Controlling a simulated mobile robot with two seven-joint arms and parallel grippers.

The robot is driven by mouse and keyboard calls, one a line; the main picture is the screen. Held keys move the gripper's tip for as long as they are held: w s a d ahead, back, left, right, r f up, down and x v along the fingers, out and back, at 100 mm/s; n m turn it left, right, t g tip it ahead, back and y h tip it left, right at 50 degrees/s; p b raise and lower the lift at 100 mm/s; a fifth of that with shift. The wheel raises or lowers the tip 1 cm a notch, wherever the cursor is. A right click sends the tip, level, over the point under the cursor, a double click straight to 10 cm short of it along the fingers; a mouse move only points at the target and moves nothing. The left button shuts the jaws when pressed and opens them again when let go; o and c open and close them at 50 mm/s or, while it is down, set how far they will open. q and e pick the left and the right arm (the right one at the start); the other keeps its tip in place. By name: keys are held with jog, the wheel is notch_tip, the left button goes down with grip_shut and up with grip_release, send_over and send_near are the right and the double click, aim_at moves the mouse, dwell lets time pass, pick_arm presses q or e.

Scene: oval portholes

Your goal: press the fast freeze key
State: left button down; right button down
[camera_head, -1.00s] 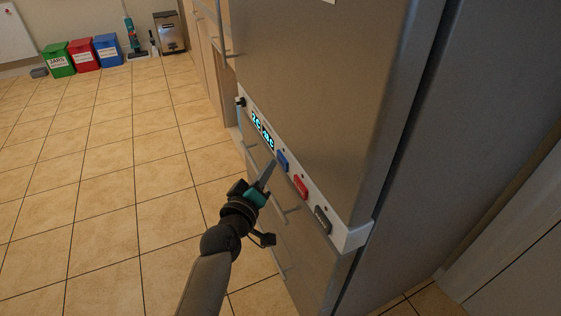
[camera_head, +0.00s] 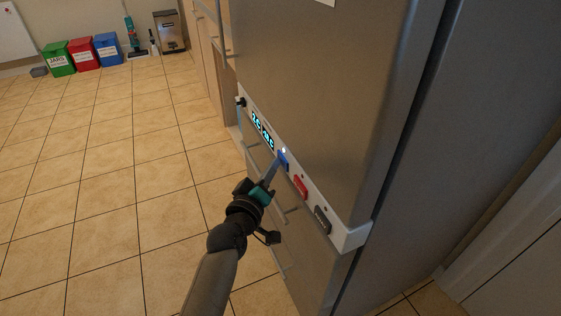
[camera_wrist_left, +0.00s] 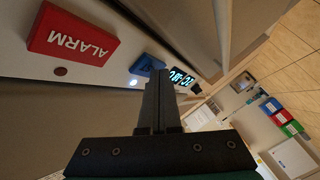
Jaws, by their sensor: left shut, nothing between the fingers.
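A blue key (camera_head: 284,162) sits on the white control strip (camera_head: 348,238) of a steel fridge-freezer. Its label cannot be read. A small lamp (camera_head: 283,150) beside it glows white, and it also shows lit in the left wrist view (camera_wrist_left: 133,83). My left gripper (camera_head: 276,164) is shut and empty, its tip at the blue key, seemingly touching it. In the left wrist view, the shut fingers (camera_wrist_left: 159,80) cover part of the blue key (camera_wrist_left: 147,66). My right gripper is not in view.
A red key (camera_head: 300,187) marked ALARM in the wrist view and a dark key (camera_head: 322,220) lie nearer on the strip. A lit display (camera_head: 263,130) is beyond the blue key. Drawer handles (camera_head: 291,209) stick out below. Tiled floor at left is clear.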

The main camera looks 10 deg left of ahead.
pick_arm(q)
jog(key=shift+s+a, duration=0.3)
jog(key=shift+a, duration=0.1)
jog(key=s+a, duration=0.2)
jog(key=a, duration=0.1)
jog(key=s+a+p, duration=0.1)
jog(key=a, duration=0.1)
jog(key=shift+s, duration=0.15)
dwell(0.4)
